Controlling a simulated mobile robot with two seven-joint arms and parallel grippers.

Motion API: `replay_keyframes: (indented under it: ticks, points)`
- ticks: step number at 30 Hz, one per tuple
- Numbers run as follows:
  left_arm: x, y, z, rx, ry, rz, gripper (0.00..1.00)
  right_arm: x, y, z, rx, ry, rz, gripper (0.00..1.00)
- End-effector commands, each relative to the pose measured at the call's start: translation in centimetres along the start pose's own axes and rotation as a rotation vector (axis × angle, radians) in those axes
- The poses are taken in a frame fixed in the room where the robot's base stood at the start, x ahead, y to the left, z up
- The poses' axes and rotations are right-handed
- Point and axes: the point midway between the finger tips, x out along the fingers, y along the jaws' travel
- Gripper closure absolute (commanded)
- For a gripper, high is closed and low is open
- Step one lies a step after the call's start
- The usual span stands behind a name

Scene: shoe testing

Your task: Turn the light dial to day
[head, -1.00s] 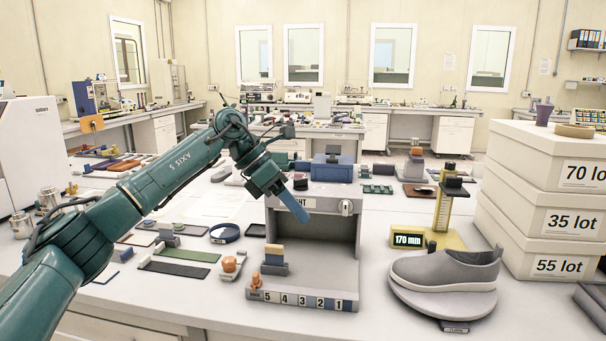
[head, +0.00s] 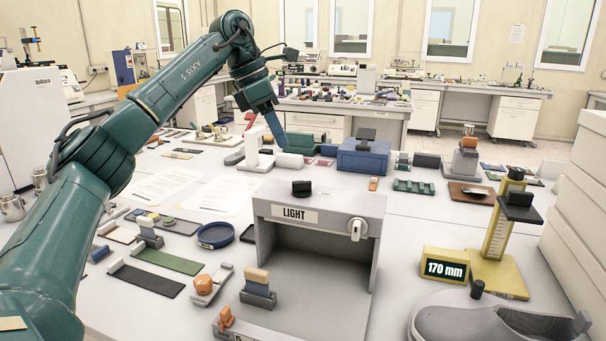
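The grey light box (head: 375,207) stands on the table, open at the front, with a "LIGHT" label (head: 295,213) on its upper front edge. A white dial (head: 357,229) sits at the right of that edge; its setting is too small to read. A black knob (head: 301,188) stands on top of the box. My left gripper (head: 277,138) is in the air, above and left of the box in the picture, apart from the dial. Its blue fingers point down and overlap in this view, so their gap is hidden. My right gripper is not in view.
A yellow gauge (head: 493,240) with a "170 mm" display and a grey shoe (head: 470,322) stand right of the box. White boxes (head: 585,200) are stacked at the right edge. A blue case (head: 362,158) lies behind; small blocks and strips lie left.

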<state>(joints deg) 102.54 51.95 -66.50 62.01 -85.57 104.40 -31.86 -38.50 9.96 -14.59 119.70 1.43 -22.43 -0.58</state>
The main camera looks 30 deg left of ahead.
Motion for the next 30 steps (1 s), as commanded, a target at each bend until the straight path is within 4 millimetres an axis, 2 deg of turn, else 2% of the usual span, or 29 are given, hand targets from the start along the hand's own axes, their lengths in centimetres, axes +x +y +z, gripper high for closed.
replay_keyframes:
  ticks: [1,9,15,21,28,30]
  points:
    - [1.3,0.0,-0.1,0.0,0.005,-0.003,0.65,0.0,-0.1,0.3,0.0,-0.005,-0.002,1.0]
    - [6.9,-0.1,-0.1,0.0,0.005,-0.003,0.65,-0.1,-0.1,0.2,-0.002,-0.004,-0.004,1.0]
    - [9.7,-0.1,0.0,0.001,0.002,-0.001,0.65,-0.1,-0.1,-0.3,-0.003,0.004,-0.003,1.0]
    - [10.8,-0.1,0.0,0.001,-0.001,0.0,0.65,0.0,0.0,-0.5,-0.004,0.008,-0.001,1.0]
    - [10.9,-0.1,0.0,0.001,0.0,0.0,0.65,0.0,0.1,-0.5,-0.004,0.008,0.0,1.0]
    - [10.9,-0.1,0.0,0.001,0.0,-0.001,0.7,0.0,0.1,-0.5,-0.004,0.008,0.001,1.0]
